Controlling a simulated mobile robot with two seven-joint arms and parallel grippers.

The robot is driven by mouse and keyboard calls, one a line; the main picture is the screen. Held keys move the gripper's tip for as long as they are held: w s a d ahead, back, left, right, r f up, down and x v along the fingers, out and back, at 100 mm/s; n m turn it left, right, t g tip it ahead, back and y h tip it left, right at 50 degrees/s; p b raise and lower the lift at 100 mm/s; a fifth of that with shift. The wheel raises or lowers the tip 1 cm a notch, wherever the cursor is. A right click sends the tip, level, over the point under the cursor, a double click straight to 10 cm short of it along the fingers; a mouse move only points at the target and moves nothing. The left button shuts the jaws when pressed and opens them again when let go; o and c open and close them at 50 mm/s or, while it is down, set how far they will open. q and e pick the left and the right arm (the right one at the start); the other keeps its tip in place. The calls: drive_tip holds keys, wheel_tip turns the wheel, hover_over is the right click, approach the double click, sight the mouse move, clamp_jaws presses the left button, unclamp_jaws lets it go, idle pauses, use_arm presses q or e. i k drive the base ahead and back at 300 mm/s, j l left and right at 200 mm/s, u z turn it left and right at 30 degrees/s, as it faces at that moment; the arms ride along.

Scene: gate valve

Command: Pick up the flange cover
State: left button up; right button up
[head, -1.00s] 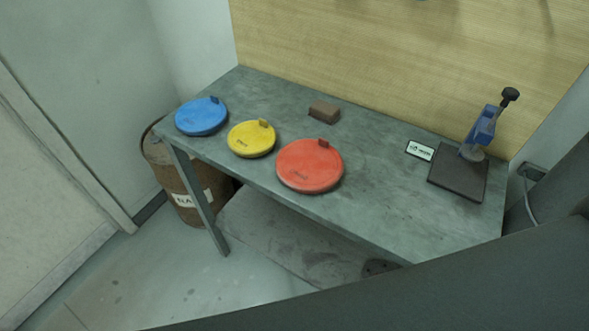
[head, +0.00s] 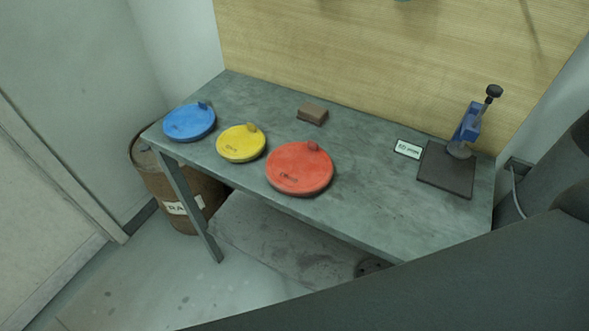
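Three round flange covers lie flat in a row along the front left part of a grey table (head: 370,205). The blue cover (head: 189,123) is at the left end, the yellow cover (head: 240,144) is in the middle, and the larger red cover (head: 299,169) is on the right. Each has a small raised tab at its back edge. Neither gripper shows in the head view, and nothing touches the covers.
A brown block (head: 312,113) lies behind the covers. A small sign (head: 408,149) and a blue device on a dark base plate (head: 446,170) stand at the right. A rusty barrel (head: 165,185) is below the left end. A wooden board (head: 400,60) rises behind the table.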

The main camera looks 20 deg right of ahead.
sight(293, 168)
drive_tip(key=j+z, duration=0.45)
drive_tip(key=j, duration=1.15)
